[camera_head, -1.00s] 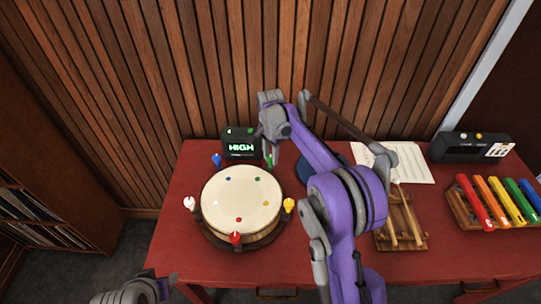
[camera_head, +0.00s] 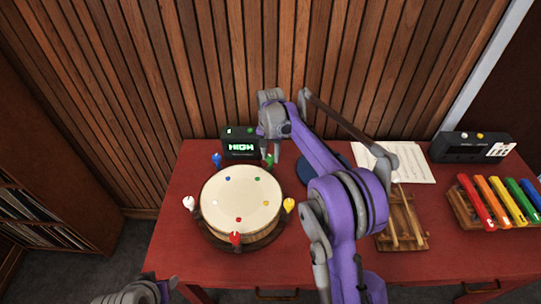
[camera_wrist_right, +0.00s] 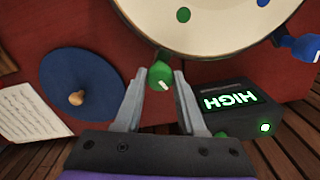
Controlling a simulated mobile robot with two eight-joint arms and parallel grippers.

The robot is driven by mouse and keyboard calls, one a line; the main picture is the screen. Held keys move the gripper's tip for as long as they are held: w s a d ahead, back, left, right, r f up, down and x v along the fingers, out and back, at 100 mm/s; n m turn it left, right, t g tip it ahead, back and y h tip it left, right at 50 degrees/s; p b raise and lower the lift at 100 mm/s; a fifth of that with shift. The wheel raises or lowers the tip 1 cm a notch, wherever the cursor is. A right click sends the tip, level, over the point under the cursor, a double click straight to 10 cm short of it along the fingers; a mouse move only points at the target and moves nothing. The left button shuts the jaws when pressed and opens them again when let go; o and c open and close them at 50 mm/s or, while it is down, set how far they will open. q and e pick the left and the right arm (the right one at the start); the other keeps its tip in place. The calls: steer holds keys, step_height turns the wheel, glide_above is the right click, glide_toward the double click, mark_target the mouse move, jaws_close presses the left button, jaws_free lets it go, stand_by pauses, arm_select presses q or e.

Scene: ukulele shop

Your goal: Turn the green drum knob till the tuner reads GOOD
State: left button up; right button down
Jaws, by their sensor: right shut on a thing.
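The drum (camera_head: 240,199) stands on the red table with a pale skin and coloured knobs around its rim. The green knob (camera_wrist_right: 162,81) is at its back right and has a white mark. My right gripper (camera_wrist_right: 158,76) is shut on the green knob, one finger on each side; it also shows from behind the drum's right side in the head view (camera_head: 269,152). The tuner (camera_head: 241,146), a black box behind the drum, reads HIGH in green; it is upside down in the wrist view (camera_wrist_right: 235,108). My left gripper (camera_head: 166,288) is at the bottom left, mostly cut off.
A blue round thing (camera_wrist_right: 84,85) lies right of the drum, partly behind my right arm. Farther right are sheet music (camera_head: 412,166), a wooden rack with sticks (camera_head: 400,222), coloured bars (camera_head: 494,203) and a black box (camera_head: 472,147). The table's left front corner is clear.

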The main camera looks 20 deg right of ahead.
mark_target(270, 157)
steer(key=shift+n, duration=0.3)
steer(key=c, duration=0.5)
jaws_free()
step_height(270, 157, up, 11)
steer(key=shift+p, duration=0.3)
stand_by(0.3)
